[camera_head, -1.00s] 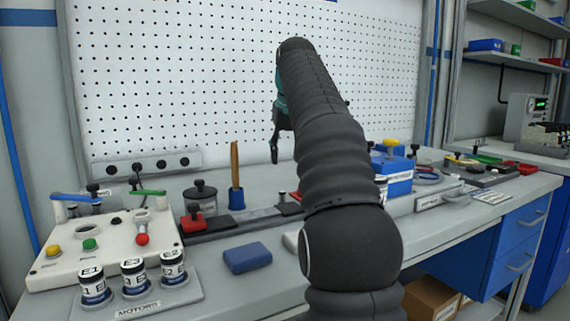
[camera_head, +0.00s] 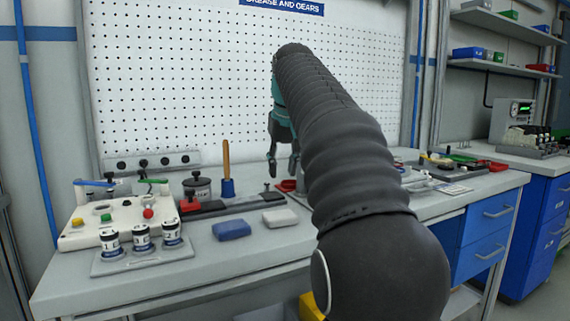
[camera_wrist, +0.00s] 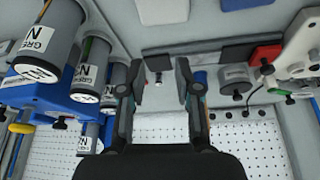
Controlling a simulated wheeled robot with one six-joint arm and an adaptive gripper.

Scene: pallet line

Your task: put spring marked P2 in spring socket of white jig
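The white jig (camera_head: 118,220) stands at the left of the bench, with yellow, green and red knobs and blue and green levers on it. Part of it also shows at the upper right of the wrist view (camera_wrist: 303,45). I cannot make out its spring socket. No spring marked P2 can be made out in either view. My gripper (camera_head: 282,168) hangs over the back of the bench, right of the jig. In the wrist view its two fingers (camera_wrist: 160,92) are spread apart with nothing between them.
Labelled canisters (camera_head: 141,238) stand in a grey tray before the jig. A blue block (camera_head: 231,230) and light grey block (camera_head: 281,218) lie mid-bench. Behind stand a lidded pot (camera_head: 196,188) and wooden-handled tool (camera_head: 227,160). Grease canisters (camera_wrist: 92,82) are left in the wrist view.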

